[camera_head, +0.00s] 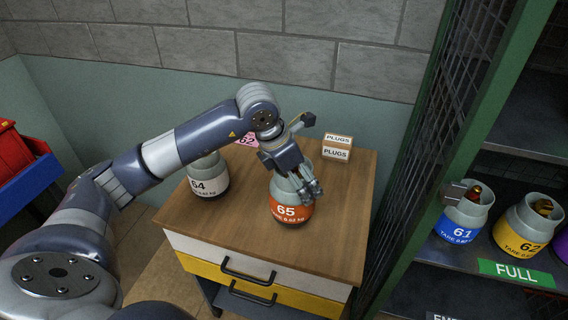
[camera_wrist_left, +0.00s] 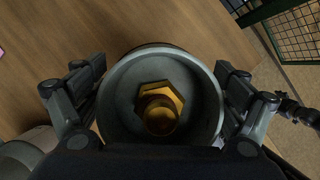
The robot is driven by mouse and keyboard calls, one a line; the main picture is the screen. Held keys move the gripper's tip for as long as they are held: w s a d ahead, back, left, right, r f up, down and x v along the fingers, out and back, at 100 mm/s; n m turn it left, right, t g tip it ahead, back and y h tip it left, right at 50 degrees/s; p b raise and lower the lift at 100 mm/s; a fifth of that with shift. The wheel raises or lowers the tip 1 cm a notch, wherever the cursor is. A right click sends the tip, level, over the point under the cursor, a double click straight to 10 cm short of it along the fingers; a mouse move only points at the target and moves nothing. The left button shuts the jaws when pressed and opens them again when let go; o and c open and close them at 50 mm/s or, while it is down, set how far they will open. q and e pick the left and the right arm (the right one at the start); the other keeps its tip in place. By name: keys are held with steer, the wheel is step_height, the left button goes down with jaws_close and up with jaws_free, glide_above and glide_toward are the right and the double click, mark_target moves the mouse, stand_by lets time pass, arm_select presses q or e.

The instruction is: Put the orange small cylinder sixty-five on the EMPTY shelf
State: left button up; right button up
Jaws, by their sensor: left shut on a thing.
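The orange small cylinder 65 (camera_head: 289,209) stands upright on the wooden top of a drawer cabinet. It has a grey-green collar and an orange label. My left gripper (camera_head: 309,190) is at its collar from above. In the left wrist view the fingers flank the round collar of cylinder 65 (camera_wrist_left: 117,100) on both sides, with a brass valve (camera_wrist_left: 160,112) in its middle. The gripper is shut on it. The EMPTY shelf shows only by its partly cut-off sign (camera_head: 446,317) at the bottom edge, below the FULL shelf. My right gripper is not in view.
Cylinder 64 (camera_head: 208,178), with a white label, stands left of 65. Cylinders 61 (camera_head: 463,220) and 62 (camera_head: 523,233) stand on the shelf signed FULL (camera_head: 516,272). A green mesh cage door (camera_head: 455,130) stands between cabinet and shelves.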

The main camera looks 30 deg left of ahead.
arm_select(q)
steer(key=w+a+f+p, duration=0.5)
steer(key=w+a, duration=0.3)
steer(key=w, duration=0.1)
steer(key=shift+w, duration=0.3)
steer(key=o, duration=1.3)
steer(key=shift+o, duration=0.2)
steer(key=shift+s, duration=0.1)
steer(key=shift+r, duration=0.15)
